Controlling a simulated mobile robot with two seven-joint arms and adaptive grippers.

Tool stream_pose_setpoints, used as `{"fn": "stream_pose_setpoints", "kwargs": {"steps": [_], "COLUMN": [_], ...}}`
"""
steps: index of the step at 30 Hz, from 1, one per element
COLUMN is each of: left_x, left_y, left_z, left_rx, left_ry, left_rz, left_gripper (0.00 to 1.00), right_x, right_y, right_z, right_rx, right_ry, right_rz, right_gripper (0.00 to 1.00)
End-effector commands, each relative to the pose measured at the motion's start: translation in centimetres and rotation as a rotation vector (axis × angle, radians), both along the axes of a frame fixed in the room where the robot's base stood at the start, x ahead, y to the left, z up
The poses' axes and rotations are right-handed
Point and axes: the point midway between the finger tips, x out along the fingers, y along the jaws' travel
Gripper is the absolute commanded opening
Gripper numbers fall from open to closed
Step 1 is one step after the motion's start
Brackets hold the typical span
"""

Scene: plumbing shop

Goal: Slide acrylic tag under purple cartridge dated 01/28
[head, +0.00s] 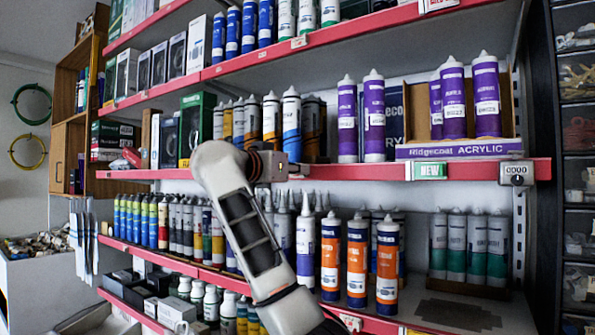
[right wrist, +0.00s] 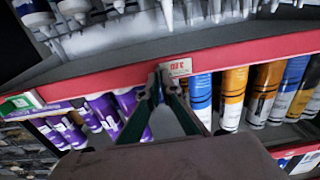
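Purple cartridges stand on the middle shelf, a pair (head: 374,100) left of the purple "Ridgecoat ACRYLIC" strip (head: 462,150) and several (head: 487,85) behind it. Their white date labels are too small to read. The right wrist view is upside down and shows purple cartridges (right wrist: 133,112) at left. A small white tag with red print (right wrist: 178,67) sits on the middle shelf's red rail, near a blue-and-white cartridge (head: 292,120). My right gripper (right wrist: 160,75) has its fingertips close together at that tag's edge, apparently pinching it. My left gripper is not in view.
A green "NEW" tag (head: 429,170) and a grey dial-like box (head: 516,172) sit on the same red rail (head: 370,171), to the right. Nozzle tips of cartridges (head: 305,240) stand on the shelf below. The rail between the pinched tag and the green tag looks clear.

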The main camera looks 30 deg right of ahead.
Motion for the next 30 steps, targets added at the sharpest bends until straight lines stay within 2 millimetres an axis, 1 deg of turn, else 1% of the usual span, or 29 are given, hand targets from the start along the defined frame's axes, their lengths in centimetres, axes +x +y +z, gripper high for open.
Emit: {"fn": "stream_pose_setpoints", "kwargs": {"steps": [5, 8, 12, 18, 24, 27, 30], "left_x": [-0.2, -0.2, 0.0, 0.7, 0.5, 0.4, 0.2], "left_y": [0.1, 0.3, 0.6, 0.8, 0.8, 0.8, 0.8], "left_z": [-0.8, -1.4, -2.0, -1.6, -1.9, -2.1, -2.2], "left_rx": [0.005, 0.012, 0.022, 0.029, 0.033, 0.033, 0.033], "left_ry": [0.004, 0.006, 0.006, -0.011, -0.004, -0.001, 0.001], "left_rz": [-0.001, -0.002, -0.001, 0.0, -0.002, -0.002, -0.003], "left_gripper": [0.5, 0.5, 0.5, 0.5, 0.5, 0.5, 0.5], "right_x": [-1.8, -3.6, -6.6, -11.1, -15.0, -16.2, -17.0], "right_y": [-0.8, -1.5, -2.8, -4.6, -6.2, -6.7, -7.1], "right_z": [-0.5, -0.6, -0.5, -0.3, -0.1, -0.1, -0.1], "right_rx": [0.003, 0.002, 0.002, 0.002, 0.002, 0.002, 0.002], "right_ry": [-0.002, -0.003, -0.003, -0.003, -0.003, -0.002, -0.001], "right_rz": [0.001, 0.001, 0.0, 0.001, -0.001, -0.001, -0.001], "right_gripper": [0.0, 0.0, 0.0, 0.0, 0.0, 0.0, 0.0]}}
